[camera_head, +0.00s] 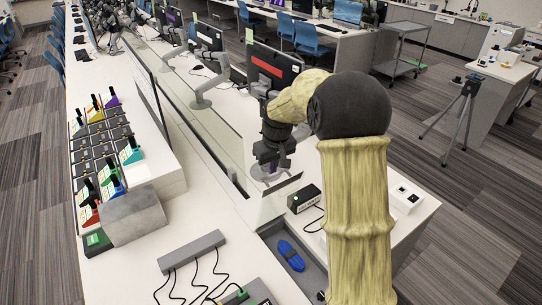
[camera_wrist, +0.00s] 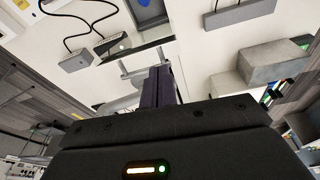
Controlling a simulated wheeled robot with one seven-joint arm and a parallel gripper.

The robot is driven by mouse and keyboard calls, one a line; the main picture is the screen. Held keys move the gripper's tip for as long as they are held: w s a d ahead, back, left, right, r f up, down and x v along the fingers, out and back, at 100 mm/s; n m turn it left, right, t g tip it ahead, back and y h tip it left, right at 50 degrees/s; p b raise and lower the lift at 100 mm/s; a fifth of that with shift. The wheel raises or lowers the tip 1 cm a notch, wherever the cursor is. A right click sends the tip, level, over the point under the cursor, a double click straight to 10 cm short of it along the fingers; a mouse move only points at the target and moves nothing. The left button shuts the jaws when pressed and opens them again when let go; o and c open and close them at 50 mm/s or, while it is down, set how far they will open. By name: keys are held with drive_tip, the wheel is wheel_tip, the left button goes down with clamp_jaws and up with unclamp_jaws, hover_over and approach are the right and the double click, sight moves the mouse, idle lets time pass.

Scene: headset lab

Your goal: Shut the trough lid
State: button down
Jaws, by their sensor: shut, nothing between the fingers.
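The grey trough (camera_head: 312,274) is open in the middle of the long white table, and a blue object (camera_head: 290,255) lies inside it. A raised panel with a dark upper edge, which looks like the trough lid (camera_head: 277,201), stands tilted at the far end of the opening. My gripper (camera_head: 271,168) is shut and empty, just beyond and above this panel; whether it touches cannot be told. In the wrist view my shut fingers (camera_wrist: 158,80) point toward the trough, whose blue object (camera_wrist: 144,4) shows at the top edge.
A black box (camera_head: 304,198) with a cable stands right of the opening. A grey power strip (camera_head: 192,250) and a grey block (camera_head: 133,215) lie to the left. Monitors (camera_head: 272,68) and other small arms stand farther along the table. A tripod (camera_head: 465,100) stands on the floor at right.

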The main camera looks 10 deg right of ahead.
drive_tip(key=w+d+r+n+p, duration=0.1)
drive_tip(key=w+r+p, duration=0.2)
drive_tip(key=w, duration=0.7)
drive_tip(key=shift+w+r+y+p, duration=0.3)
drive_tip(key=shift+r+p, duration=0.1)
drive_tip(key=shift+p, duration=0.05)
drive_tip(key=shift+f, duration=0.1)
wheel_tip(320, 180, down, 11)
drive_tip(key=s+p, duration=0.1)
drive_tip(key=p, duration=0.6)
drive_tip(key=shift+s+d+f, duration=0.2)
drive_tip(key=shift+s+d, duration=0.05)
drive_tip(key=shift+d, duration=0.05)
drive_tip(key=shift+s+f+b, duration=0.1)
drive_tip(key=shift+b, duration=0.2)
